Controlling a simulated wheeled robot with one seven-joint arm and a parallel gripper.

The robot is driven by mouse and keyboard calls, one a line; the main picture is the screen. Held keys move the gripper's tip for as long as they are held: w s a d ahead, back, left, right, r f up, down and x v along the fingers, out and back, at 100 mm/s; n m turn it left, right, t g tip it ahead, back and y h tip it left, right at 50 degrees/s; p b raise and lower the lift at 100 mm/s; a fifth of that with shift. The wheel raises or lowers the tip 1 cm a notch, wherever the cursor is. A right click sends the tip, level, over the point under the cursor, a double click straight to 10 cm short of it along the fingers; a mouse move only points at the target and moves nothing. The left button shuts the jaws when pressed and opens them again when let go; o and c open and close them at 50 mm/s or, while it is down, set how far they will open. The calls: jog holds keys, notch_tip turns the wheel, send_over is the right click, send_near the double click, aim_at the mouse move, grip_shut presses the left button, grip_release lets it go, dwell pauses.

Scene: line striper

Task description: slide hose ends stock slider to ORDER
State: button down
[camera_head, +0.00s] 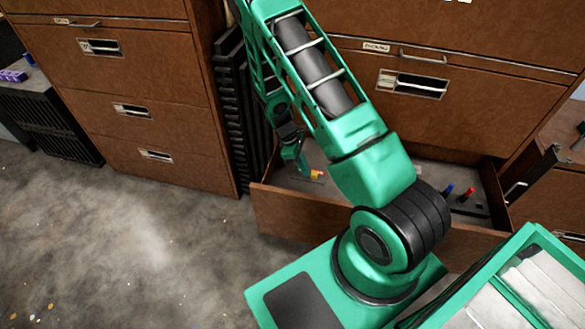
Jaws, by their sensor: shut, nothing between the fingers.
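An open brown drawer (305,217) at the bottom of the cabinet has a grey inside with small coloured knobs. An orange-and-yellow knob (317,175) stands in its left part. A blue knob (448,189) and a red knob (467,194) stand in its right part. I cannot read any marking at these knobs, so I cannot tell which is the hose ends stock slider or where ORDER is. My gripper (303,166) is shut and empty, reaching down into the drawer just left of the orange knob. I cannot tell whether they touch. My arm hides the drawer's middle.
Brown drawer cabinets stand at left (130,75) and behind the open drawer. One drawer front bears a PACKING label (376,46). Black slatted panels (236,110) stand between the cabinets. A dark crate (45,120) is at far left. The grey floor (130,240) at left is mostly clear.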

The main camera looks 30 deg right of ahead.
jog(key=shift+s+d, duration=0.25)
jog(key=w+a, duration=0.3)
jog(key=w, duration=0.1)
jog(key=shift+a+r, duration=0.15)
jog(key=shift+r, duration=0.2)
jog(key=v, duration=0.9)
jog(key=shift+s, duration=0.15)
jog(key=shift+a+r, duration=0.1)
jog(key=shift+a, duration=0.05)
